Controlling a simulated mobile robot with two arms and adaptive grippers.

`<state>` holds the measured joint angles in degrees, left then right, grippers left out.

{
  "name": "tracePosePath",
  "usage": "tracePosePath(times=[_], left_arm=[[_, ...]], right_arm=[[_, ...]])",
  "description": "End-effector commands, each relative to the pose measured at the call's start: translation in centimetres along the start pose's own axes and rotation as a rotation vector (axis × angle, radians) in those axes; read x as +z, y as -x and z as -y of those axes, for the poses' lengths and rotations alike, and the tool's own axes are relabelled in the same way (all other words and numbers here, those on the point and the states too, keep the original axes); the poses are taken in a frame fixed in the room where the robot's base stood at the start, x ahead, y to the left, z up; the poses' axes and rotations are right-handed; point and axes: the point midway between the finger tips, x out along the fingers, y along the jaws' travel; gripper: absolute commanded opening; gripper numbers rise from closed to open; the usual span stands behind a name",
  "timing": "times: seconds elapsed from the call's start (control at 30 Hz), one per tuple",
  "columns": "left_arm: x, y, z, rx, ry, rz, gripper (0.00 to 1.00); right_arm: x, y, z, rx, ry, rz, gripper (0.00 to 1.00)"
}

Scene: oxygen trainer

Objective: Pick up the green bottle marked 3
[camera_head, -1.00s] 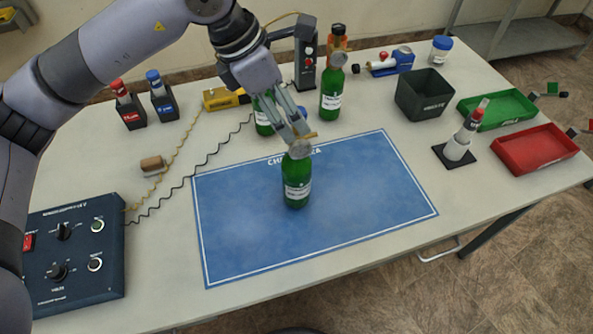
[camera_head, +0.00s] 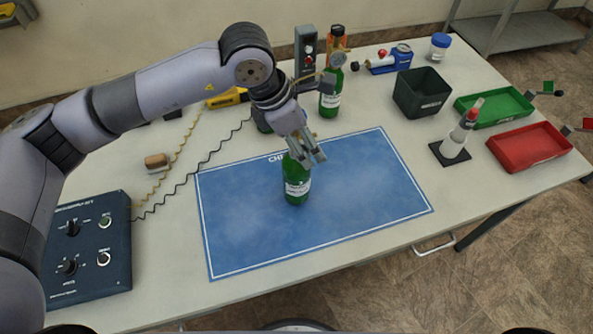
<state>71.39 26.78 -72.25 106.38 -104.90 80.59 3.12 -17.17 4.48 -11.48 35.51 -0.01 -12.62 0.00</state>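A green bottle (camera_head: 297,190) with a white label stands upright on the blue mat (camera_head: 370,190); its label is too small to read. My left gripper (camera_head: 313,160) is at its top, with its fingers apart, and hides the bottle's neck and cap. I cannot tell whether they touch it. A third bottle (camera_head: 263,122) is mostly hidden behind my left gripper. I cannot tell which bottle is marked 3. My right gripper is not in view.
A dark open box (camera_head: 422,92), a green tray (camera_head: 494,108) and a red tray (camera_head: 529,146) stand at the right, with a white bottle on a stand (camera_head: 455,143). A blue control box (camera_head: 90,250) is at the left. The mat's front and right are clear.

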Motion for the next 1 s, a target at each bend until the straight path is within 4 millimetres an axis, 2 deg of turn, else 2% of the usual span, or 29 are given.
tracePosePath(times=[0.07,0.87,1.0], left_arm=[[0.0,0.03,-0.01,0.0,0.0,0.0,0.53],[-0.01,0.07,-0.04,0.001,0.0,0.0,0.0],[0.0,0.08,-0.04,0.001,0.0,0.0,0.0]], right_arm=[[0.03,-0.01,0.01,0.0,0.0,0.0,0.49],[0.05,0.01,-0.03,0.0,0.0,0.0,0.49],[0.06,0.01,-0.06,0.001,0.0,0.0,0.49]])
